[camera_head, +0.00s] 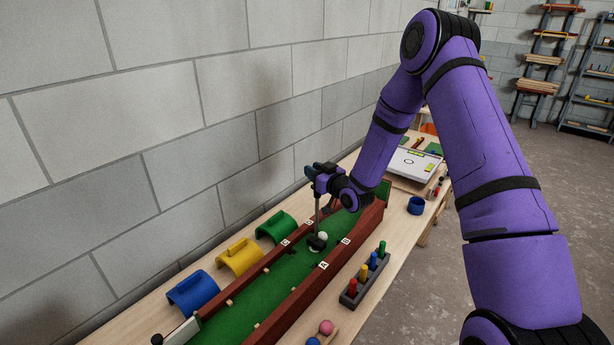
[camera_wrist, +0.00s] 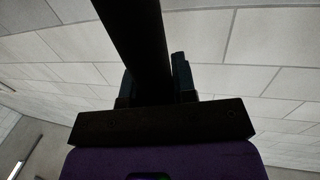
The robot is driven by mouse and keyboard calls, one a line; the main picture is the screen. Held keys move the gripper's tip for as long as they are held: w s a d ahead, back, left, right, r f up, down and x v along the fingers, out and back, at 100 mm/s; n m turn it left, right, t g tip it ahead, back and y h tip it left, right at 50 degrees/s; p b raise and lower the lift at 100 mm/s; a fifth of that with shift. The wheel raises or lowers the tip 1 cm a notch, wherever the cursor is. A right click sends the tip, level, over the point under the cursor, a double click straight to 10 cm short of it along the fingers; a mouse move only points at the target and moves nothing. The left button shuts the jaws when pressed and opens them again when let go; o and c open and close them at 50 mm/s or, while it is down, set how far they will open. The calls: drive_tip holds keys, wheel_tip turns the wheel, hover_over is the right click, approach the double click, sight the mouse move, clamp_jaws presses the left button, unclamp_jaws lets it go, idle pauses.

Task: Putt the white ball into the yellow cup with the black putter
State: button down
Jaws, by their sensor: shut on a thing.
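My gripper (camera_head: 318,174) is above the green putting lane (camera_head: 240,306) and shut on the black putter (camera_head: 317,243). The putter's shaft hangs down, with its head low at the lane. In the wrist view the dark shaft (camera_wrist: 135,40) runs between the two fingers (camera_wrist: 155,85). The white ball (camera_head: 323,236) is on the lane right beside the putter head, partly hidden by it; I cannot tell whether they touch. The yellow cup (camera_head: 240,257), a curved open shape, lies outside the lane on the wall side, between a blue one and a green one.
The blue cup (camera_head: 193,291) and green cup (camera_head: 276,227) flank the yellow one. Red-brown battens (camera_head: 312,286) border the lane. A dark rack (camera_head: 366,278) of coloured pegs, a pink ball (camera_head: 326,327) and a blue ring (camera_head: 416,205) are on the table to the right.

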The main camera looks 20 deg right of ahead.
drive_tip(key=w+d, duration=0.7)
drive_tip(key=d, duration=0.4)
drive_tip(key=w+d, duration=0.8)
drive_tip(key=d, duration=0.4)
drive_tip(key=shift+w+f, duration=0.2)
drive_tip(key=shift+f, duration=0.1)
wheel_tip(320, 180, up, 12)
drive_tip(key=shift+s, duration=0.1)
idle(2.4)
